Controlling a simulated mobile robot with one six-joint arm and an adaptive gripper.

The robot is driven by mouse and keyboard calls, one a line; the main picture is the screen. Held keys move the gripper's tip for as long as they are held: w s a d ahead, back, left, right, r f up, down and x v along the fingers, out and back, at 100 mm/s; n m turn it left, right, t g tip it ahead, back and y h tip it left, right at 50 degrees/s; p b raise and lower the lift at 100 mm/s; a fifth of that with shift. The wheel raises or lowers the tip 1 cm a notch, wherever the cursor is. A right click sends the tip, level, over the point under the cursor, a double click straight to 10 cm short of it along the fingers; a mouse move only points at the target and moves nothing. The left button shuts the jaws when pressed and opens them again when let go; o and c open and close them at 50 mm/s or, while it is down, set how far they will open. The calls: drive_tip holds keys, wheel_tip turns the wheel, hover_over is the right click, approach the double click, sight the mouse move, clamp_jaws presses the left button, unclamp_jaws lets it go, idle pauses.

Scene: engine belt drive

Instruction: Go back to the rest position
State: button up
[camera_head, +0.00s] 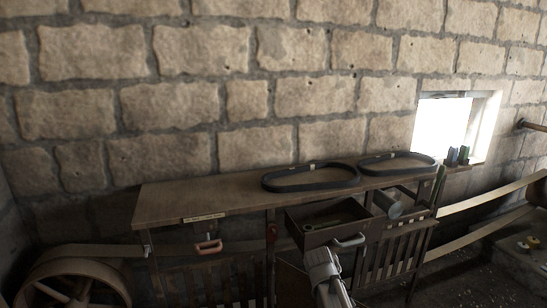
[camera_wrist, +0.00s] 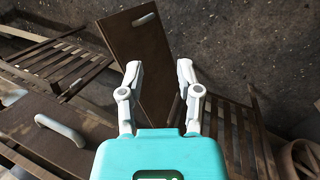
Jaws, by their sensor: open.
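My gripper (camera_wrist: 158,70) shows in the wrist view, with its two white fingers spread apart and nothing between them. Its teal body fills the bottom middle. A dark brown panel with a pale handle (camera_wrist: 143,20) lies beyond the fingers, and I see no contact. In the head view, a grey-white part of my arm (camera_head: 326,275) is at the bottom, in front of the open drawer (camera_head: 318,238). The fingertips cannot be made out there.
The wooden workbench (camera_head: 215,202) carries two dark belt loops (camera_head: 310,187) (camera_head: 398,173). The open drawer has a pale handle (camera_head: 350,241); a pinkish handle (camera_head: 208,247) is further left. A large pulley wheel (camera_head: 72,290) stands lower left. Long flat belts (camera_head: 490,205) run right. Slatted wood (camera_wrist: 50,62) flanks my gripper.

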drive_tip(key=s+a+f+m+y+b, duration=0.1)
drive_tip(key=s+f+m+y+b, duration=0.1)
drive_tip(key=s+m, duration=0.4)
drive_tip(key=shift+s+a+f+y, duration=0.25)
drive_tip(key=shift+s+f+y, duration=0.65)
drive_tip(key=shift+y, duration=0.1)
